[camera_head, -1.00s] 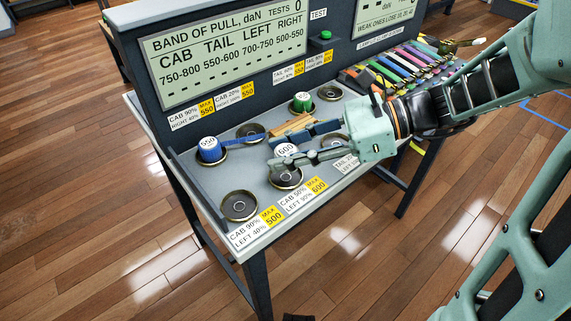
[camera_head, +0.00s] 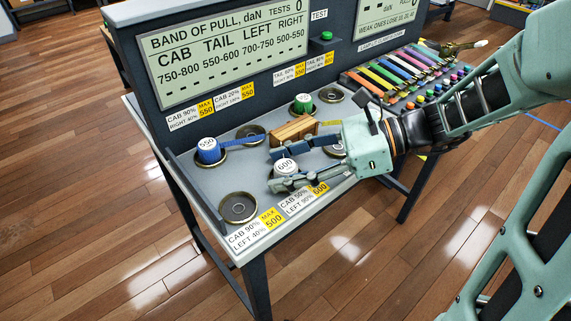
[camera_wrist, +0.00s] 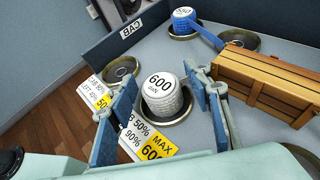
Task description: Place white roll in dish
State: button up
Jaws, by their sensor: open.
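The white roll (camera_head: 285,166), marked 600, stands upright on the console's grey top. In the wrist view the white roll (camera_wrist: 161,96) sits within a dark dish (camera_wrist: 180,113), whose rim shows around its right and lower sides. My gripper (camera_head: 278,169) is open, with one blue-padded finger on each side of the roll. In the wrist view a gap shows between the roll and the left finger; the right finger is close to its side, and contact there is unclear. In the head view the dish is mostly hidden by my lower finger.
A wooden crate (camera_head: 293,130) stands close behind my upper finger. A blue roll (camera_head: 208,150) marked 550 and a green roll (camera_head: 302,102) stand in other dishes. An empty dish (camera_head: 238,207) is at the front left. Coloured straps (camera_head: 410,70) line the right.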

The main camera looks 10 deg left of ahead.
jog(key=shift+r, duration=0.2)
jog(key=p+v, duration=0.3)
jog(key=v, duration=0.9)
jog(key=shift+s, duration=0.1)
